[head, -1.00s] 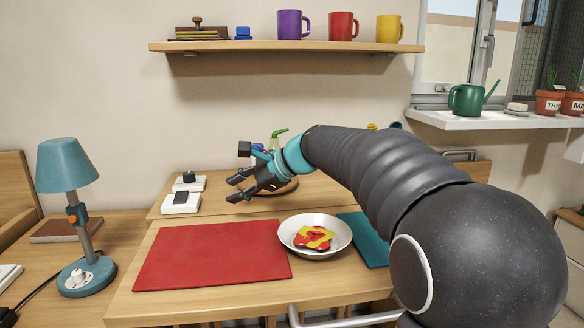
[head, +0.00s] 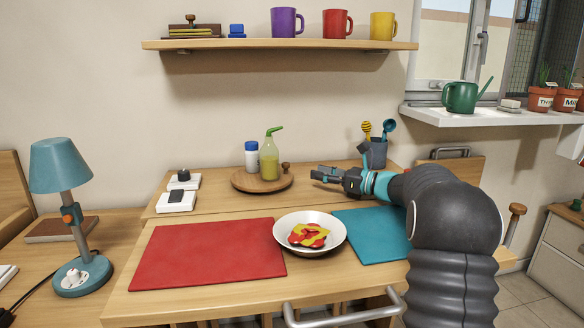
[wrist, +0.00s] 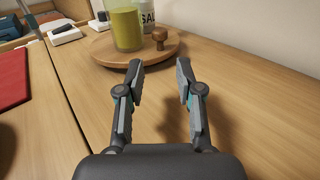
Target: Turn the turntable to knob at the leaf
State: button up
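The turntable is a round wooden tray (head: 243,184) at the back of the table; it also shows in the wrist view (wrist: 101,46). Its small brown knob (head: 285,167) is on the right side of the rim in the head view, and near the rim in the wrist view (wrist: 160,38). A green-spouted bottle (head: 269,162) and a white jar with a blue cap (head: 251,157) stand on it. My gripper (head: 317,174) is right of the turntable, apart from the knob. In the wrist view its fingers (wrist: 159,73) are open and empty. I cannot make out a leaf mark.
A white bowl (head: 281,245) with red and yellow pieces stands between a red mat (head: 190,255) and a teal mat (head: 372,222). Two switch boxes (head: 176,200) lie left of the turntable. A grey utensil cup (head: 377,155) stands behind my gripper.

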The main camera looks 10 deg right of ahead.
jog(key=x, duration=1)
jog(key=shift+p, duration=0.3)
jog(key=shift+c, duration=0.3)
grip_shut()
